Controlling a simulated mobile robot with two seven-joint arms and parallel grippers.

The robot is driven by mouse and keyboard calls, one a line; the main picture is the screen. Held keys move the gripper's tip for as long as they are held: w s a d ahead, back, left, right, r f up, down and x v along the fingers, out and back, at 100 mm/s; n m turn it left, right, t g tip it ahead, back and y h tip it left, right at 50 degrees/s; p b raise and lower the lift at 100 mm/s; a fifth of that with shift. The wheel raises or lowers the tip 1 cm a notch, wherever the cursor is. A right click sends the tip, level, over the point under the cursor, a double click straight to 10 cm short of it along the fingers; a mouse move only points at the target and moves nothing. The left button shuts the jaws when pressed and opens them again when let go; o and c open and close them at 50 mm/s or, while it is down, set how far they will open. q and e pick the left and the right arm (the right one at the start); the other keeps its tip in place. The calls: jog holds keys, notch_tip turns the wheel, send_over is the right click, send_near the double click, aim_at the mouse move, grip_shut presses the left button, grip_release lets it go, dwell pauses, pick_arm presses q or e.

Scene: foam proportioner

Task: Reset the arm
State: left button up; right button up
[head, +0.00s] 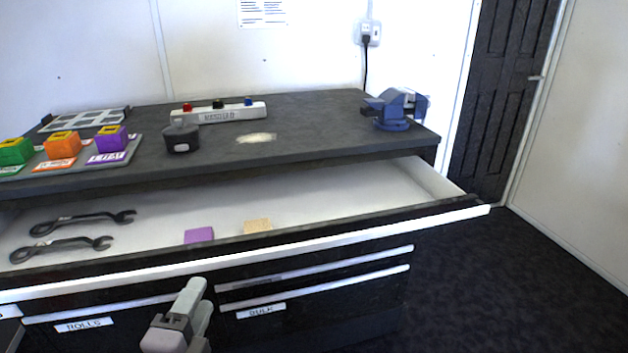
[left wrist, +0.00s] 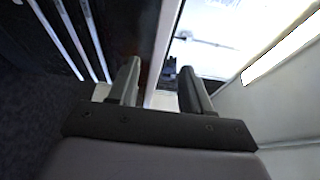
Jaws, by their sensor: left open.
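My left gripper (head: 192,304) is in front of the cabinet, just below the front edge of the open drawer (head: 330,228). In the left wrist view its two fingers (left wrist: 158,85) stand apart with nothing between them. The drawer holds two dark wrenches (head: 80,233) at the left, a purple block (head: 199,235) and a tan block (head: 257,226) near its front. The gripper is apart from these things. My right gripper is in neither view.
On the dark worktop stand green, orange and purple blocks (head: 62,145) on a grey tray, a dark round container (head: 181,137), a white manifold box (head: 218,112) and a blue vise (head: 395,109). Closed drawers (head: 315,283) lie below. Open floor (head: 510,280) is at the right.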

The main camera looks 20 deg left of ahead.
pick_arm(q)
jog(key=s+d+f+n+g+h+p, duration=0.2)
jog(key=s+d+f+n+g+p, duration=0.1)
jog(key=f+n, duration=0.4)
jog(key=s+d+f+n+g+h+p, duration=0.3)
jog(key=s+d+f+n+g+p, duration=0.1)
jog(key=s+d+f+n+p, duration=0.1)
notch_tip(320, 180, down, 3)
jog(key=shift+s+d+r+n, duration=0.15)
jog(key=shift+s+d+n, duration=0.05)
jog(key=shift+s+n, duration=0.7)
